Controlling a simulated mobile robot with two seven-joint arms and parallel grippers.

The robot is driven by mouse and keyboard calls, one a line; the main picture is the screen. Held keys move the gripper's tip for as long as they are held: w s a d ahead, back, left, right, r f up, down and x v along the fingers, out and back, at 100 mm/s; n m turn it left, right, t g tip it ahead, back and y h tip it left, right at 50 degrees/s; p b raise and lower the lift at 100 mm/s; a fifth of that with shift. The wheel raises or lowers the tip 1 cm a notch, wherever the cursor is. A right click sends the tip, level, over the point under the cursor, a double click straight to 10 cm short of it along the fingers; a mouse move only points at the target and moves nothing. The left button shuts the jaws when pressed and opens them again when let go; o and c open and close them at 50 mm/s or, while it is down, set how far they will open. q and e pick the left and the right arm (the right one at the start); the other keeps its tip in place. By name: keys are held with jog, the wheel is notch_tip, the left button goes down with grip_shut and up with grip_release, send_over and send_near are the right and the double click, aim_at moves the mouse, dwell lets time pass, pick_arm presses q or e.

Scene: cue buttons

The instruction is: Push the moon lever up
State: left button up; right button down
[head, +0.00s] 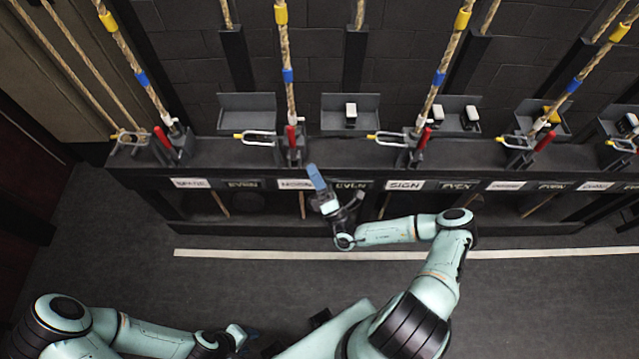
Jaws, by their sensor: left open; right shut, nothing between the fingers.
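The moon lever (292,141) has a red handle and stands upright on the dark rail, left of the picture's middle, at the foot of a rope. The white label (296,184) below it seems to read MOON, though the letters are small. My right gripper (315,175) is shut and empty. Its blue fingertips show in front of the rail, just right of the label and below and right of the red handle, apparently apart from it. My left gripper (252,335) is open and low in the picture, far from the levers; its fingers are partly hard to see.
Similar red-handled levers stand left (164,140) and right (423,139) along the rail (350,152). A white-and-yellow loop (258,138) sticks out beside the moon lever. Grey trays (247,108) sit behind. The dark floor in front, with a white line (215,253), is clear.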

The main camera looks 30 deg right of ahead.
jog(key=s, duration=0.3)
jog(key=shift+a, duration=0.15)
jog(key=shift+w, duration=0.1)
